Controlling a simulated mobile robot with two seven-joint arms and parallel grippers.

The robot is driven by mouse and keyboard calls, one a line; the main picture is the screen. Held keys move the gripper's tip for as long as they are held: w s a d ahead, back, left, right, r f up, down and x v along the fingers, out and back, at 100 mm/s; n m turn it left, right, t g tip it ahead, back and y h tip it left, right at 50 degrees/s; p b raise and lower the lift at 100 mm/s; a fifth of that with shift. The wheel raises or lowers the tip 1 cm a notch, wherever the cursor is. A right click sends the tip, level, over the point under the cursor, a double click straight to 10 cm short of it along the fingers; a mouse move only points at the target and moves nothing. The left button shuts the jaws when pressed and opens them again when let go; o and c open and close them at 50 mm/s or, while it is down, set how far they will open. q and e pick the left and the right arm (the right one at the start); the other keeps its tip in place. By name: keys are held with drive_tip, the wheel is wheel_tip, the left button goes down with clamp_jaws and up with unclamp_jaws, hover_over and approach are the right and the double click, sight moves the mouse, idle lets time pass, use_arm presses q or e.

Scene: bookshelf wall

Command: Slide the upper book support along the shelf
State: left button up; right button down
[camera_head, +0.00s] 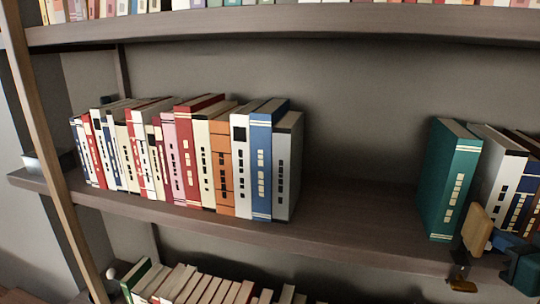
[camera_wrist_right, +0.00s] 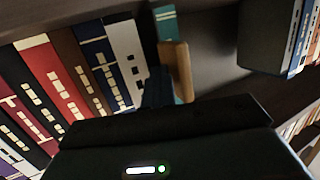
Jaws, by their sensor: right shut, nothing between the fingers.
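A wooden book support (camera_head: 477,230) with a brass fitting (camera_head: 461,272) below it stands at the front edge of the middle shelf (camera_head: 340,222), in front of the right-hand row of books. It also shows in the right wrist view as a tan upright piece (camera_wrist_right: 180,70) beside the books. My right gripper (camera_head: 505,245) is just right of the support in the head view, shut and empty. Its dark blue fingers (camera_wrist_right: 157,88) are close beside the support in the wrist view; whether they touch it I cannot tell. My left gripper is not in view.
A teal book (camera_head: 450,180) begins the right-hand row. A long row of books ending in a grey one (camera_head: 288,165) fills the left. Bare shelf lies between the rows. A wooden post (camera_head: 45,140) stands at left, and more books (camera_head: 190,286) sit below.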

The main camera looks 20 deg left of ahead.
sight(486, 239)
drive_tip(key=shift+a+p, duration=0.6)
drive_tip(key=shift+a, duration=1)
drive_tip(key=a+p, duration=0.3)
drive_tip(key=a, duration=0.3)
drive_tip(key=shift+a, duration=0.4)
drive_tip(key=a, duration=0.7)
drive_tip(key=shift+p, duration=0.45)
idle(0.3)
